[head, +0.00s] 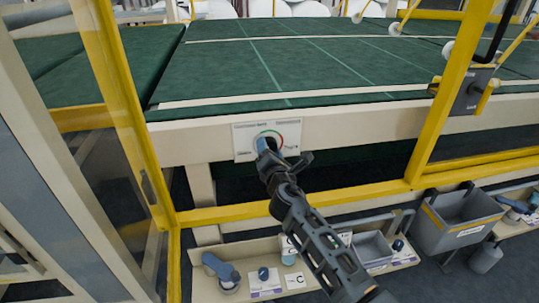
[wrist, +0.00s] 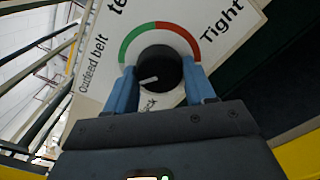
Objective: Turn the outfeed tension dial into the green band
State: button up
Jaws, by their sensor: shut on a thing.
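The outfeed tension dial plate (head: 243,143) is a white panel on the front beam of the belt table. In the wrist view its black knob (wrist: 160,66) sits inside an arc, green band (wrist: 131,40) on the left and red on the right. The knob's white pointer mark points left and slightly down, just below the green band's lower end and outside it. My gripper (wrist: 160,88) has its blue fingers on either side of the knob, shut on it. In the head view my gripper (head: 270,150) covers much of the dial.
Yellow guard posts (head: 445,90) stand on both sides, and a yellow rail (head: 330,202) runs below the dial. The green belt (head: 300,60) lies above and behind. A lower shelf holds bottles and a grey tray (head: 372,248). A grey bin (head: 457,222) is at the right.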

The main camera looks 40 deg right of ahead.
jog(key=m+b, duration=0.6)
jog(key=m, duration=0.6)
jog(key=shift+r+m+b, duration=0.1)
jog(key=shift+m+b, duration=0.3)
dwell(0.3)
jog(key=o, duration=1)
jog(key=shift+o, duration=0.2)
jog(key=v, duration=0.7)
jog(key=shift+s+a, duration=0.25)
jog(key=shift+s, duration=0.1)
